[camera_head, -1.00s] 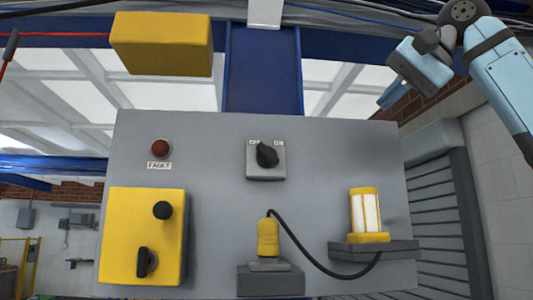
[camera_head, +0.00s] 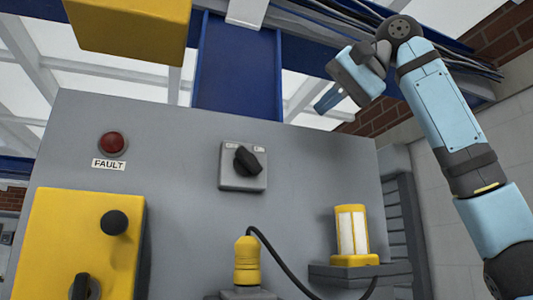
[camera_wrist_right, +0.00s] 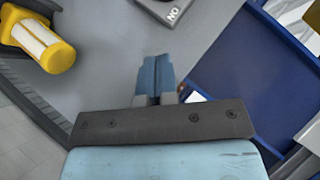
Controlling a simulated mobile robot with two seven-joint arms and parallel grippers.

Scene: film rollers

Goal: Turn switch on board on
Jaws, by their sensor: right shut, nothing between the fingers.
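The switch (camera_head: 229,179) is a grey square plate with a black rotary knob (camera_head: 247,161), on the upper middle of the grey board (camera_head: 190,225). The knob looks tilted, its upper end toward the left label; its exact setting is hard to tell. In the right wrist view only a corner of the switch plate with the "ON" label (camera_wrist_right: 173,14) shows at the top edge. My right gripper (camera_head: 328,101) is up and to the right of the switch, near the board's top edge, apart from it. Its blue fingers are together and empty, also in the wrist view (camera_wrist_right: 156,72). My left gripper is out of view.
A red fault lamp (camera_head: 112,143) is at upper left. A yellow box (camera_head: 60,230) with black knobs is below it. A yellow plug (camera_head: 247,262) with a black cable and a yellow lamp (camera_head: 351,233) on a shelf stand lower. A yellow block (camera_head: 130,28) hangs above.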

